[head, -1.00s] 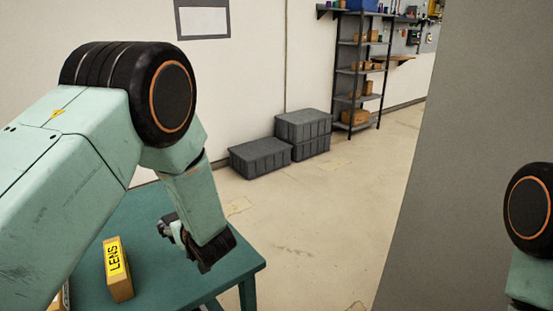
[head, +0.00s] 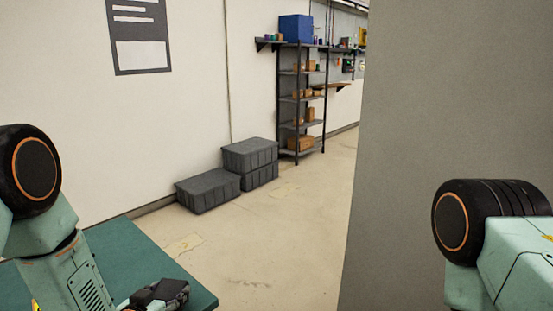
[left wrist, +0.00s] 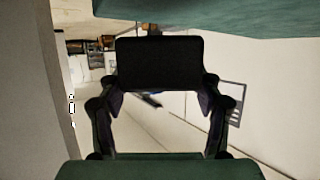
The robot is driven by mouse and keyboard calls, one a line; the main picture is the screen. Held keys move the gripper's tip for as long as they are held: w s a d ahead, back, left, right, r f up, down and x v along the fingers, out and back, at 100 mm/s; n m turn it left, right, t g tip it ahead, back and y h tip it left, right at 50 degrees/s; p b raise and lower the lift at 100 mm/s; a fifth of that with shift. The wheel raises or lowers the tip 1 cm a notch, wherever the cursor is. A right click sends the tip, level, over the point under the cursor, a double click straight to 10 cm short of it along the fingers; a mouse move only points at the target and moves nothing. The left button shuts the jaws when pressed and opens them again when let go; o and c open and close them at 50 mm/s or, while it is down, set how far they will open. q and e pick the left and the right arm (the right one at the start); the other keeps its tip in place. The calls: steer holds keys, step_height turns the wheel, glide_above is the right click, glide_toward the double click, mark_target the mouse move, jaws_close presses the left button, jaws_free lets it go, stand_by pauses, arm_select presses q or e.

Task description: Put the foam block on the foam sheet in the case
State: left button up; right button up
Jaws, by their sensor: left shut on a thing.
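My left gripper (left wrist: 160,98) is shut on the foam block (left wrist: 160,60), a dark, nearly black block held between its two fingers in the left wrist view. In the head view the left gripper (head: 155,296) is at the bottom, over the near right part of the teal table, partly cut by the frame edge. I cannot clearly tell block from fingers there. The case and the foam sheet are not in view. My right arm shows at the right, but its gripper is out of frame.
The teal table (head: 125,250) is at the lower left. Grey crates (head: 208,190) stand by the wall, with a shelf rack (head: 300,95) behind. A large grey panel (head: 410,120) stands at the right. The floor (head: 260,240) between is clear.

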arm_select(q)
steer(key=s+d+r+m+g+h+b, duration=0.2)
steer(key=s+d+m+h, duration=0.1)
steer(key=s, duration=0.4)
steer(key=s+d+r+m+g+h+b, duration=0.2)
steer(key=s+d+m+g+h, duration=0.1)
steer(key=s+m+h, duration=0.3)
steer(key=shift+s+d+m+h, duration=0.3)
steer(key=shift+s+d+m, duration=0.25)
steer(key=shift+s, duration=0.65)
steer(key=shift+f+g, duration=0.1)
steer(key=shift+g, duration=0.3)
